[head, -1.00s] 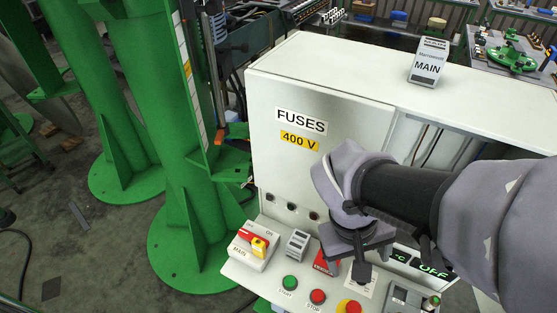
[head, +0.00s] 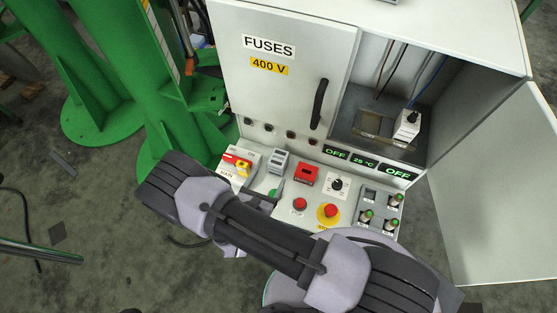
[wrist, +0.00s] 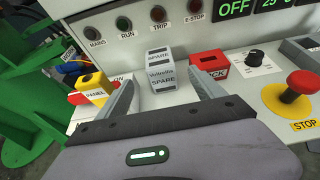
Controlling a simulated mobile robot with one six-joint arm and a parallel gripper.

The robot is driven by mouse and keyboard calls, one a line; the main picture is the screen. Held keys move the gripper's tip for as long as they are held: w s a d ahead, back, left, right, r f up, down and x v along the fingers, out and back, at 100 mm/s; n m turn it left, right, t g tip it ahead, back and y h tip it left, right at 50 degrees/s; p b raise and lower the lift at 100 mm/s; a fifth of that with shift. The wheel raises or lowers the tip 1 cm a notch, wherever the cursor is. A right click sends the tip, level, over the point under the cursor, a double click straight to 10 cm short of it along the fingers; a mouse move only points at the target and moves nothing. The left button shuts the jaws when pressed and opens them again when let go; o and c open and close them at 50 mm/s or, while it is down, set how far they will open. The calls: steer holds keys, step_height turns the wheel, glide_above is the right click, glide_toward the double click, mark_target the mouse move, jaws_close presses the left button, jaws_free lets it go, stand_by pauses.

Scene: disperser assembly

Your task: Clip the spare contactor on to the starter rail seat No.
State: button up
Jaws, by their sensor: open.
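The spare contactor (wrist: 162,72), a pale grey block labelled SPARE, stands upright on the sloping control panel. It also shows in the head view (head: 278,162). My gripper (wrist: 162,84) is open and empty, its fingers pointing at the contactor, one to each side in the wrist view. I cannot tell whether they touch it. In the head view my arm hides most of the gripper. The starter rail (head: 372,125) is inside the open right bay of the cabinet. A white unit (head: 407,126) with a blue wire sits at its right; the left part looks bare.
A red and yellow main switch (wrist: 94,86) is left of the contactor, and a red LOCK box (wrist: 209,65) is right of it. A red stop button (wrist: 301,84) stands up farther right. The fuse door (head: 285,75) is shut; the right door (head: 500,190) hangs open.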

mark_target(279, 160)
steer(key=b+x, duration=0.1)
steer(key=x, duration=0.5)
steer(key=shift+w+d+f, duration=0.1)
steer(key=shift+w+f, duration=0.1)
steer(key=b+x, duration=0.1)
steer(key=x, duration=0.4)
steer(key=shift+f, duration=0.15)
jaws_close()
